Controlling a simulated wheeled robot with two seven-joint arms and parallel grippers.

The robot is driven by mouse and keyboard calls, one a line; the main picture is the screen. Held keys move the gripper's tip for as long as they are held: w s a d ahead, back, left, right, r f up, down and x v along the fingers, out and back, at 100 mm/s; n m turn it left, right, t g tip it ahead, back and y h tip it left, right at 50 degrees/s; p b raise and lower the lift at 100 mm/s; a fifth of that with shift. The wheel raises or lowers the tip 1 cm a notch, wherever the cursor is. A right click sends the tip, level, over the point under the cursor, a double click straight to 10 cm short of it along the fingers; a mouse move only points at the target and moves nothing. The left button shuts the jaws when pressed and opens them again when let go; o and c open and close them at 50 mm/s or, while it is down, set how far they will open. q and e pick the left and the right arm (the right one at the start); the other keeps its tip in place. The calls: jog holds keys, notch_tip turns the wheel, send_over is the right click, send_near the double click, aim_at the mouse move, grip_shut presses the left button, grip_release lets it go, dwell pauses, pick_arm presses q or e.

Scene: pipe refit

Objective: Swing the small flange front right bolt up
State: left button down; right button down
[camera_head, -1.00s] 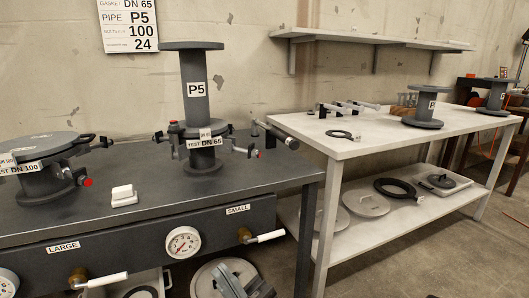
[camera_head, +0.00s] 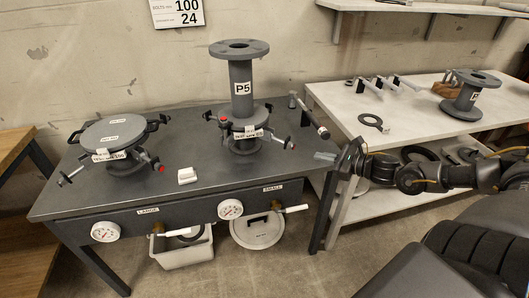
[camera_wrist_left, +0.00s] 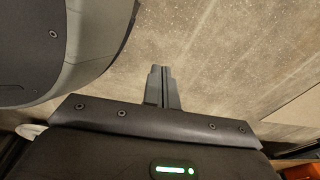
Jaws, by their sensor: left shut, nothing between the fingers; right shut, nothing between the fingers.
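The small flange (camera_head: 242,122) stands on the dark bench with the grey P5 pipe piece (camera_head: 240,80) upright on top of it. Its front right bolt (camera_head: 281,140) sticks outward and slopes down to the right, clear of the flange rim. Other swing bolts show around the rim, some with red ends. My right gripper (camera_head: 325,156) is shut and empty, to the right of that bolt and apart from it, by the bench's right end. My left gripper (camera_wrist_left: 162,88) is shut and empty over bare floor in the left wrist view; the head view does not show it.
A long-handled tool (camera_head: 312,117) lies at the bench's right edge, between the flange and my right gripper. The large flange (camera_head: 112,134) and a small white block (camera_head: 187,175) are to the left. A pale table (camera_head: 425,118) with parts stands at the right.

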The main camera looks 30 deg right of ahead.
pick_arm(q)
jog(key=shift+w, duration=0.1)
